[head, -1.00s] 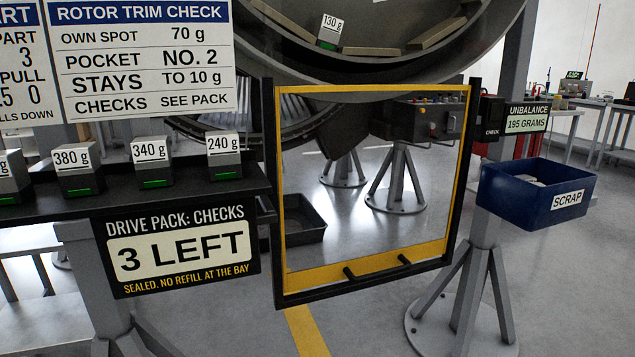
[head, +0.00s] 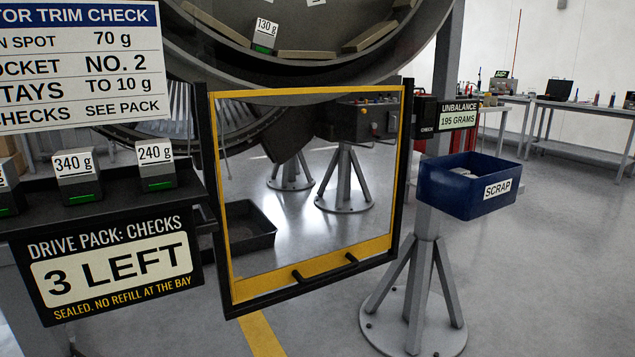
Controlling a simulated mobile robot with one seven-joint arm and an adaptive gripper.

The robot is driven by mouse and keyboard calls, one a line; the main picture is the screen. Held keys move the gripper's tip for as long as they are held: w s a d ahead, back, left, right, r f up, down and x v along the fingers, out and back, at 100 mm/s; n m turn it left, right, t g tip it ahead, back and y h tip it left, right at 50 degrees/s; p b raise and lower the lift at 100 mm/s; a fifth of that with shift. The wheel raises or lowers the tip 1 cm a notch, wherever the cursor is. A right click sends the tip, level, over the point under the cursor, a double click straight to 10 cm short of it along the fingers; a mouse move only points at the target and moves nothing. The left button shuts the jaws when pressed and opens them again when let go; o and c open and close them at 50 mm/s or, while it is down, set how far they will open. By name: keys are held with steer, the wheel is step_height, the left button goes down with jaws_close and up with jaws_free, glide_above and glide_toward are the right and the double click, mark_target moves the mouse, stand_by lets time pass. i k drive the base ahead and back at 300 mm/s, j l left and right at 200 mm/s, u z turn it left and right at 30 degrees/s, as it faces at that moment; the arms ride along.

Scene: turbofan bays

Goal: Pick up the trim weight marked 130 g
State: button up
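My gripper is not in view.
A guard panel (head: 308,302) with a yellow and black frame stands below the casing. On the left shelf (head: 105,208) are weights marked 340 g (head: 77,187) and 240 g (head: 158,180). A blue SCRAP bin (head: 450,198) stands on a pedestal at right. A black tray (head: 250,235) lies behind the panel.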

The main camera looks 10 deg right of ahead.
mark_target(263, 33)
steer(key=z, duration=1.35)
steer(key=k+j+z, duration=0.1)
steer(key=j+z, duration=0.15)
steer(key=j, duration=0.55)
